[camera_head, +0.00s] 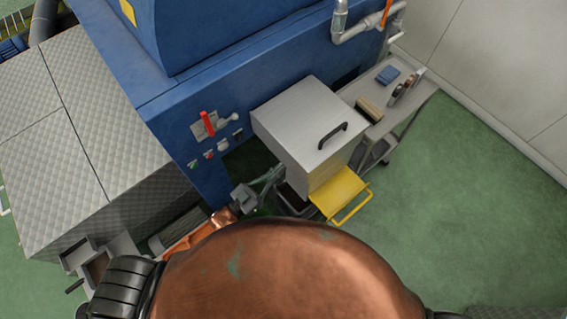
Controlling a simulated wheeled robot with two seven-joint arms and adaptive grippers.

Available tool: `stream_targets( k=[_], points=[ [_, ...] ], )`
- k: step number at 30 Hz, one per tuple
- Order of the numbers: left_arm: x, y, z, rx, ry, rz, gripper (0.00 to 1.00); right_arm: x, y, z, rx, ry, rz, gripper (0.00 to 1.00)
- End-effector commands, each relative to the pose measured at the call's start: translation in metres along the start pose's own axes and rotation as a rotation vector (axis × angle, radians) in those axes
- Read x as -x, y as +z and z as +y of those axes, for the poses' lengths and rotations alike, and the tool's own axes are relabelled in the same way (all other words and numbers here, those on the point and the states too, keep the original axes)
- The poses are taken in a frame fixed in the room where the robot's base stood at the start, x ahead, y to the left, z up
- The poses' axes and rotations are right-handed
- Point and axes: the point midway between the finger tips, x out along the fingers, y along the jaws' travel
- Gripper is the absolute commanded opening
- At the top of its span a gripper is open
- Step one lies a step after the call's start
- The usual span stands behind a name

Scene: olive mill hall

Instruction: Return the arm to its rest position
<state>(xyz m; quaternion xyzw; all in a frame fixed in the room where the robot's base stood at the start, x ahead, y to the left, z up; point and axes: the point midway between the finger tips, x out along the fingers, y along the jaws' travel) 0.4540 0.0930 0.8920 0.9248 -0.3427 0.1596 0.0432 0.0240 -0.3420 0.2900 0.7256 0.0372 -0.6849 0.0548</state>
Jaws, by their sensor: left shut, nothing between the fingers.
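My left gripper (274,176) is in the middle of the camera_head view, at the end of my orange-brown arm. Its dark fingers are shut and hold nothing. They point up and right, in front of the dark opening in the blue machine (165,95) and close to the left side of the grey metal box (300,115) with a black handle. I cannot tell whether the fingers touch the box. My copper-coloured body hides the lower middle of the picture. My right gripper is not in view.
A yellow step (340,193) stands on the green floor before the box. A grey cart (420,95) with a blue cloth (388,76), a brush (369,109) and small tools stands to the right. A quilted-metal platform (75,140) fills the left.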

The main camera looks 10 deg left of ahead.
Motion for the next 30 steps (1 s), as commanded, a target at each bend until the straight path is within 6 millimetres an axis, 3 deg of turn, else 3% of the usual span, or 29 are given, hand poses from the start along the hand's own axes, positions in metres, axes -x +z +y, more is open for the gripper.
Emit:
stream_targets(
  k=[9,20,23,30],
  points=[
    [0.039,0.001,-0.005,0.001,0.010,0.010,0.00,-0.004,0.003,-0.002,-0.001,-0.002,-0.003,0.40],
    [0.046,-0.003,-0.007,-0.001,0.005,0.015,0.00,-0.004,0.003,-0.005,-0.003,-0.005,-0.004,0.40],
    [0.043,-0.011,-0.007,-0.003,0.005,0.018,0.00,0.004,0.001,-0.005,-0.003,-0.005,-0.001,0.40],
    [0.026,-0.059,-0.009,-0.013,0.011,0.031,0.00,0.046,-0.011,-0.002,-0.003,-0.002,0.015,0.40]
  ],
)
